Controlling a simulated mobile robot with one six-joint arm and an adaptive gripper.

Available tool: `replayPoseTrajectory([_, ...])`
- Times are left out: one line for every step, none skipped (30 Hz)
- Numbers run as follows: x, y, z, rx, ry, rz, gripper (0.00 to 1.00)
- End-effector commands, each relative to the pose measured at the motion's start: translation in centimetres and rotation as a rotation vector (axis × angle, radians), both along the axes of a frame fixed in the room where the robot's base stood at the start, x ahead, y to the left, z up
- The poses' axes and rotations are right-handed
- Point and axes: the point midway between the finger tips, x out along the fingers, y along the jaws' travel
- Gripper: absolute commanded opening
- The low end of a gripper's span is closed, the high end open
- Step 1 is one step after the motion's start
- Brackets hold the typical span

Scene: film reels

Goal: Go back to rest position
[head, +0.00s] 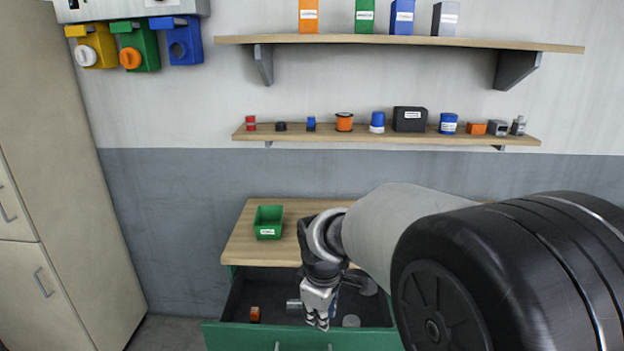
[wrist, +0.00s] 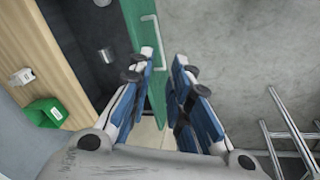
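My gripper (head: 318,312) points down over the open drawer of the green cabinet, close to the inside of its green front (head: 285,338). In the wrist view, my gripper's two blue-padded fingers (wrist: 165,62) stand apart with nothing between them. The green drawer front also shows behind the gap between them in that view (wrist: 148,30). Inside the dark drawer are a small orange item (head: 254,314), a grey metal cylinder (head: 293,304) and a flat grey disc (head: 351,320). My arm hides the right part of the drawer and cabinet.
A green bin (head: 268,222) stands on the wooden cabinet top (head: 243,247). Above are a lower shelf (head: 270,135) with several small items and an upper shelf (head: 450,42) with several boxes. A beige cupboard (head: 60,170) stands at left. Metal rails (wrist: 285,125) show at right in the wrist view.

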Motion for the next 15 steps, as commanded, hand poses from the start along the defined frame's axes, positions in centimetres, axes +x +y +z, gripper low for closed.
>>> replayPoseTrajectory([-1.6, -1.6, 2.3, 0.022, -0.018, -0.078, 0.18])
replayPoseTrajectory([-2.7, -2.4, 3.3, 0.036, -0.023, -0.125, 0.18])
replayPoseTrajectory([-4.1, -3.5, 4.6, 0.055, -0.031, -0.188, 0.18])
replayPoseTrajectory([-5.2, -4.2, 5.5, 0.069, -0.037, -0.235, 0.18])
replayPoseTrajectory([-6.3, -4.9, 6.3, 0.083, -0.042, -0.282, 0.18])
replayPoseTrajectory([-7.9, -5.9, 7.3, 0.103, -0.051, -0.345, 0.18])
replayPoseTrajectory([-9.1, -6.5, 7.9, 0.117, -0.057, -0.391, 0.18])
replayPoseTrajectory([-10.3, -7.2, 8.5, 0.132, -0.063, -0.438, 0.18])
replayPoseTrajectory([-11.9, -8.0, 9.2, 0.152, -0.072, -0.499, 0.18])
replayPoseTrajectory([-13.2, -8.5, 9.6, 0.168, -0.077, -0.546, 0.18])
replayPoseTrajectory([-14.5, -9.0, 9.9, 0.183, -0.083, -0.591, 0.18])
replayPoseTrajectory([-16.1, -9.7, 10.3, 0.204, -0.092, -0.652, 0.18])
replayPoseTrajectory([-17.4, -10.1, 10.4, 0.22, -0.097, -0.696, 0.18])
replayPoseTrajectory([-18.5, -10.5, 10.5, 0.235, -0.104, -0.739, 0.18])
replayPoseTrajectory([-20.0, -10.9, 10.6, 0.255, -0.111, -0.793, 0.18])
